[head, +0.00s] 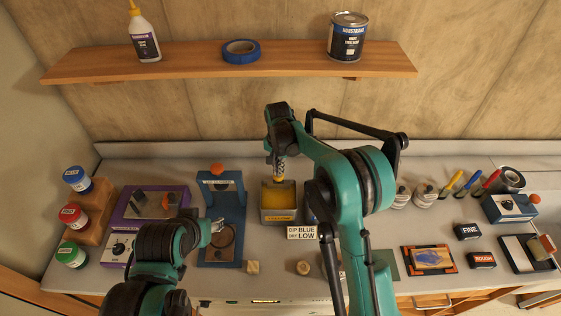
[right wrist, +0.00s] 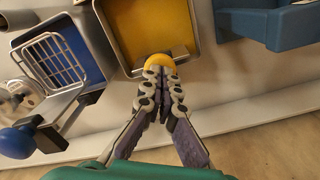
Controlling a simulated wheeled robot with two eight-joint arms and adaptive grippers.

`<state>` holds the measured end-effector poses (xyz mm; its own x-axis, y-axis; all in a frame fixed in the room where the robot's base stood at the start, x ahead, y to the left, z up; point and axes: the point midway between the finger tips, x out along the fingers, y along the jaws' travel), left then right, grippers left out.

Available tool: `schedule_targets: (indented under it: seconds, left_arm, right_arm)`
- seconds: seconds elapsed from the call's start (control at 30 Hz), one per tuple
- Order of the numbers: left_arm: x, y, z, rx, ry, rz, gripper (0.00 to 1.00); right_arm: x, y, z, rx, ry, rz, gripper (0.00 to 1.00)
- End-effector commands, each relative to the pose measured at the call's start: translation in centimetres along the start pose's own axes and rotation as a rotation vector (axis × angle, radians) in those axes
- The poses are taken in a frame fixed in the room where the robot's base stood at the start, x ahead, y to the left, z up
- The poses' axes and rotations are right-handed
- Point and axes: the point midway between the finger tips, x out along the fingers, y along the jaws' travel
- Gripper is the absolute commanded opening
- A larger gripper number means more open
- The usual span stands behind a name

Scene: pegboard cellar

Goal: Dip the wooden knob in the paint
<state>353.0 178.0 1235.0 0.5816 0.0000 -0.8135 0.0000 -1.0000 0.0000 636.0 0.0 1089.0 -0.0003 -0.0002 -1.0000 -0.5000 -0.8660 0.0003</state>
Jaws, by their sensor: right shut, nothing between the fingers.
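The paint is a yellow pool in a square metal tray (head: 263,214) at the middle of the bench; the right wrist view also shows the yellow paint (right wrist: 155,25). My right gripper (head: 279,176) points down over the tray's back edge, its fingers shut. A round yellow piece (right wrist: 158,62) shows right at its fingertips; I cannot tell whether it is the knob coated in paint, or whether the fingers touch it. A round light-wood piece (head: 303,267) lies at the bench front. My left gripper (head: 217,227) is over the blue stand; its opening is unclear.
A blue stand (head: 220,185) is left of the tray. A blue container with a wire basket (right wrist: 65,60) is beside the tray in the wrist view. A sign (head: 302,232) stands in front. A small wood block (head: 253,267) lies at the front. A shelf (head: 190,62) hangs behind.

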Motion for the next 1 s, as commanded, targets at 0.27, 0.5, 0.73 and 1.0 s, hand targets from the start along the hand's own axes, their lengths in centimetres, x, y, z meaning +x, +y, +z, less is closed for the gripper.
schedule_targets:
  seconds: [0.27, 0.5, 0.73, 1.0]
  left_arm:
    - [-0.7, 0.0, -0.5, 0.0, 0.0, 0.0, 0.45]
    - [-1.2, 0.0, -0.9, 0.0, 0.0, 0.0, 0.45]
    - [-1.7, 0.0, -1.2, 0.0, 0.0, 0.0, 0.45]
    - [-2.3, 0.0, -1.7, 0.0, 0.0, 0.0, 0.45]
  right_arm:
    - [-1.6, 0.0, 0.0, 0.0, 0.0, 0.0, 0.0]
    - [-2.9, 0.0, 0.0, 0.0, 0.0, 0.0, 0.0]
    - [-4.1, 0.0, 0.0, 0.0, 0.0, 0.0, 0.0]
    - [-5.5, 0.0, 0.0, 0.0, 0.0, 0.0, 0.0]
